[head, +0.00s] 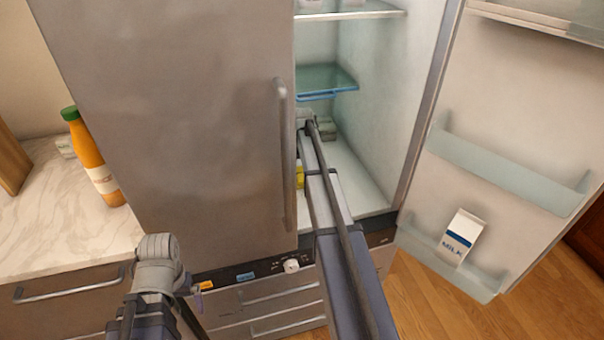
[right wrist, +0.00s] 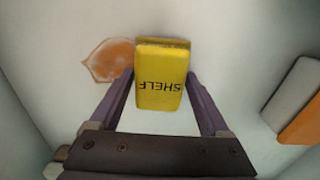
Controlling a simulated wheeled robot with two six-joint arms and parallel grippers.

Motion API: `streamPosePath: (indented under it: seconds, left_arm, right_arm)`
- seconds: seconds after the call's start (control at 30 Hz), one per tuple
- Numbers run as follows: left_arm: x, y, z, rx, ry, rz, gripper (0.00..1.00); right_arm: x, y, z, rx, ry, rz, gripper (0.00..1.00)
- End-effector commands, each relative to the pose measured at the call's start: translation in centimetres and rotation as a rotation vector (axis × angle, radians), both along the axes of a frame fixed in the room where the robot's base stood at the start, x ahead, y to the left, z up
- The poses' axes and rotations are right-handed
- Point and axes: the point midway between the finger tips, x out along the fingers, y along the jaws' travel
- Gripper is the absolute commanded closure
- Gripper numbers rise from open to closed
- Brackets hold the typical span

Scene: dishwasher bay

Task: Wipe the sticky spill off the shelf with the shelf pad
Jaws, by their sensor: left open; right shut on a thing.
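The shelf pad (right wrist: 160,82) is a yellow block marked SHELF. My right gripper (right wrist: 160,94) is shut on it, one finger at each side. The sticky spill (right wrist: 108,62) is an orange-brown patch on the white surface, just left of the pad in the right wrist view. A small part of it is hidden by the pad and finger. In the head view my right arm reaches into the open fridge, and a bit of yellow (head: 300,177) shows beside it. The spill is hidden there. My left gripper (head: 160,248) is open and empty, in front of the counter and fridge.
The closed fridge door (head: 180,120) stands left of my right arm; the open door (head: 500,120) with a milk carton (head: 462,235) is at the right. A blue-edged glass shelf (head: 328,78) is above. An orange bottle (head: 94,160) stands on the counter (head: 60,220).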

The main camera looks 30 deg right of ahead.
Motion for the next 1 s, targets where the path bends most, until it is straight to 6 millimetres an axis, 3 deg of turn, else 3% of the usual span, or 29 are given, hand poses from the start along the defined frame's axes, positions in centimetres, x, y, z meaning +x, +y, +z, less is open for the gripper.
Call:
streamPosePath:
  seconds: [0.67, 1.0]
  left_arm:
    - [0.0, 0.0, -1.0, 0.0, 0.0, 0.0, 0.0]
    - [0.0, 0.0, -0.8, 0.0, 0.0, 0.0, 0.0]
  right_arm:
    - [0.0, -0.2, -1.0, 0.0, 0.0, -0.001, 0.75]
    - [-0.6, -2.6, -0.8, 0.0, 0.0, -0.002, 0.75]
